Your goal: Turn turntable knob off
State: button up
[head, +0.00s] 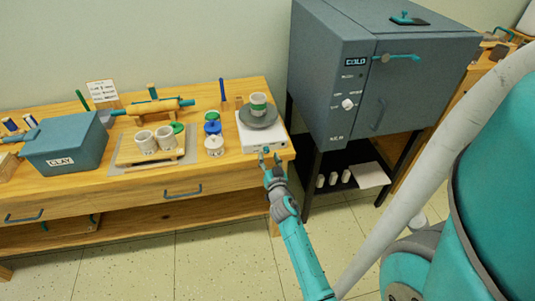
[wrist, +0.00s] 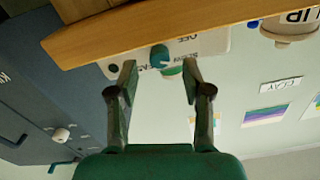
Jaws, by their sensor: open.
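The turntable (head: 249,137) is a white box with a grey disc on top, near the right front corner of the wooden table. A grey cup with a green band (head: 258,103) stands on the disc. The teal knob (wrist: 160,55) is on the box's front face, with OFF, SLOW and FAST lettering around it in the wrist view. My gripper (head: 269,158) is open in front of the box. In the wrist view my gripper (wrist: 159,69) has its two fingers apart, with the knob between and just beyond the tips. I cannot tell whether they touch it, nor the knob's exact setting.
The wooden table edge (wrist: 150,28) runs close to the knob. A grey kiln (head: 345,75) on a dark stand is right of the table. Jars (head: 214,144), a tray of cups (head: 125,155) and a clay bin (head: 65,143) are to the left. Floor in front is clear.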

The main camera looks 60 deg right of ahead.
aim_at(266, 150)
jog(key=shift+x, duration=1.45)
grip_shut()
jog(key=shift+n, duration=2.8)
